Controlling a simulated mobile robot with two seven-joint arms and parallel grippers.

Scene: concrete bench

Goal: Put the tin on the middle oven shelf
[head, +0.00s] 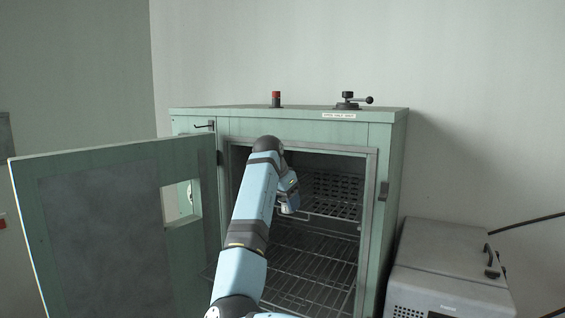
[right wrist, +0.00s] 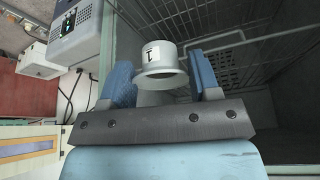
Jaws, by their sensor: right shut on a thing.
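The green oven (head: 388,150) stands open, with its door (head: 100,215) swung out to the left. My right gripper (head: 290,192) is inside the opening in the head view, partly hidden by its own arm. In the right wrist view its two blue fingers (right wrist: 162,80) are shut on a pale grey tin (right wrist: 160,62) with a flared rim and a white label. The tin is hidden in the head view. A wire shelf (head: 325,215) shows near the gripper and another wire shelf (head: 310,270) lies lower. I cannot tell whether the tin touches a shelf. My left gripper is out of view.
The oven's right frame post (head: 368,220) and the open door bound the opening. A red-topped fitting (head: 276,99) and a lever (head: 350,100) sit on the oven top. A grey box (head: 445,265) with a handle stands right of the oven. The lower shelf looks empty where visible.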

